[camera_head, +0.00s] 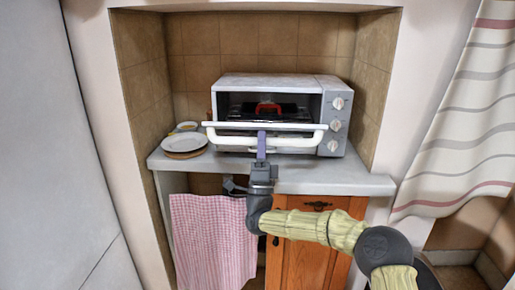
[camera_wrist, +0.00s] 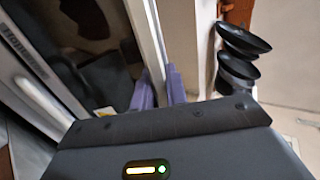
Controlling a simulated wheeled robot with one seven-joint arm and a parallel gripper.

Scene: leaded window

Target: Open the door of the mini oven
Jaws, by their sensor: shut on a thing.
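The mini oven (camera_head: 270,82) is a white and grey box with several knobs on its right side, standing on the counter in a tiled niche. Its door (camera_head: 222,127) is tilted outward, partly open, and the dark inside with a red thing (camera_head: 268,107) shows above it. A white curved handle (camera_head: 300,142) runs along the door's front. My gripper (camera_head: 261,146) is at the middle of the handle, purple fingers upward. In the wrist view, the fingers of my gripper (camera_wrist: 160,88) are on either side of a white bar (camera_wrist: 148,40), shut on it.
A stack of plates (camera_head: 184,143) stands on the counter (camera_head: 345,175) left of the oven. A pink checked cloth (camera_head: 212,235) and a wooden cupboard (camera_head: 300,262) are below. A striped curtain (camera_head: 465,120) hangs at the right. Dark round things (camera_wrist: 240,55) show in the wrist view.

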